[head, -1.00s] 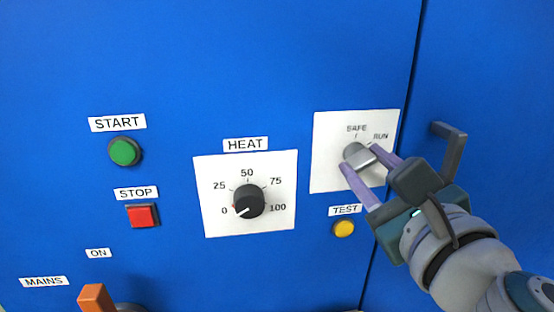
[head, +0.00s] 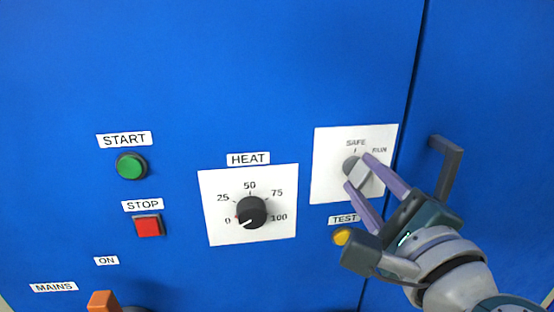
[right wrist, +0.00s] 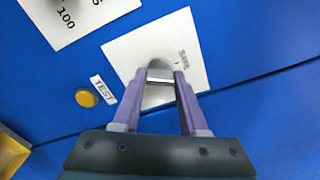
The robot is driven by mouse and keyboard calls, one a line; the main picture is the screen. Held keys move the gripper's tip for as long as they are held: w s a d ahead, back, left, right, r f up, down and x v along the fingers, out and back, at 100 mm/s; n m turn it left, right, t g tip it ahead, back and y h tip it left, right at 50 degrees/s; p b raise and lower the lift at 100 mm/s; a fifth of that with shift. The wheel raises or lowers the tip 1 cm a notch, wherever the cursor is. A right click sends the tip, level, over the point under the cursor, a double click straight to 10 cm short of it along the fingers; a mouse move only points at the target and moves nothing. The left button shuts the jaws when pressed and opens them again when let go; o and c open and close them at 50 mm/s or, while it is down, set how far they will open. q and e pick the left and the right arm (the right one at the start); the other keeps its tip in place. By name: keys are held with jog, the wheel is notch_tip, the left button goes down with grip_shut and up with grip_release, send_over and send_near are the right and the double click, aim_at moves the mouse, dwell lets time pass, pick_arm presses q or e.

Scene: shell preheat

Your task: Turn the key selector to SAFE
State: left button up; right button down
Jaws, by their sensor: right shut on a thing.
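The key selector (head: 358,172) is a grey key on a white plate (head: 325,185) marked SAFE at the top and RUN at the upper right. My right gripper (head: 362,173) is shut on the key, with one purple finger on each side of it. In the right wrist view the key selector (right wrist: 160,72) also shows between the two fingertips. In the head view the key leans down to the right, and its exact pointing is partly hidden by the fingers. My left gripper is not in view.
A yellow TEST button (head: 342,237) sits close under my right gripper. The HEAT knob (head: 251,212) points near 0. Green START (head: 131,166) and red STOP (head: 149,226) buttons are at left. A dark door handle (head: 448,172) stands right of my gripper.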

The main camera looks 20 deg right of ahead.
jog(key=n+p, duration=0.2)
jog(key=n, duration=0.2)
jog(key=shift+r+n, duration=0.1)
jog(key=shift+n, duration=0.8)
jog(key=shift+c, duration=2.2)
grip_release()
jog(key=v, duration=1)
